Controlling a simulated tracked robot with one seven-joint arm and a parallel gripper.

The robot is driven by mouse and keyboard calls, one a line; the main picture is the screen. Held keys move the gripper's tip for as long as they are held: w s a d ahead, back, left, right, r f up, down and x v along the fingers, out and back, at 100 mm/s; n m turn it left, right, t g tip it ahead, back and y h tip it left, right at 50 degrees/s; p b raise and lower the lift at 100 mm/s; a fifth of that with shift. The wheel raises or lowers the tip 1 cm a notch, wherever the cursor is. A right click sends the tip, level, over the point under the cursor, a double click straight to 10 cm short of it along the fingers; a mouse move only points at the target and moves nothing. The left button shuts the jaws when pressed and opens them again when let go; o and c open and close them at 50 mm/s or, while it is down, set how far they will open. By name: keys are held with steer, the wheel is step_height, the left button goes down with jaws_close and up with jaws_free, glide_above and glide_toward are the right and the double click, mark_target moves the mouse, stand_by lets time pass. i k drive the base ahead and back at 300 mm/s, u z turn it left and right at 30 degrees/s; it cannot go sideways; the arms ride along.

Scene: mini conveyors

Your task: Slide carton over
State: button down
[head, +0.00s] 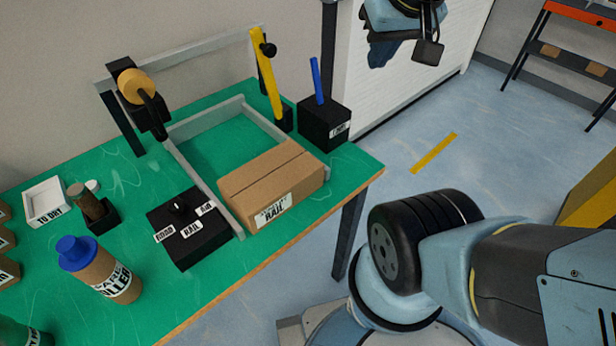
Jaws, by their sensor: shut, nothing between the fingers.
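A brown carton (272,187) with a label reading "RAIL" lies on the green table, at its right front part. Its left side lies along a grey rail (205,187), and the carton sits in front of the open area between the rails. My gripper (382,54) shows at the top edge of the head view, high and to the right of the table, well apart from the carton. It is shut and empty; its upper part is cut off by the picture edge.
A black box (188,232) with a knob and labels stands left of the carton. A black block (324,124) with a blue stick and a yellow post (270,88) stand behind it. A blue-capped bottle (100,270) and white tray (45,202) are at left. The table's front right corner is bare.

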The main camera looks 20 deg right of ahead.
mark_target(260, 191)
steer(key=z, duration=0.6)
steer(key=k, duration=2.4)
steer(key=u, duration=0.85)
steer(key=i, duration=1)
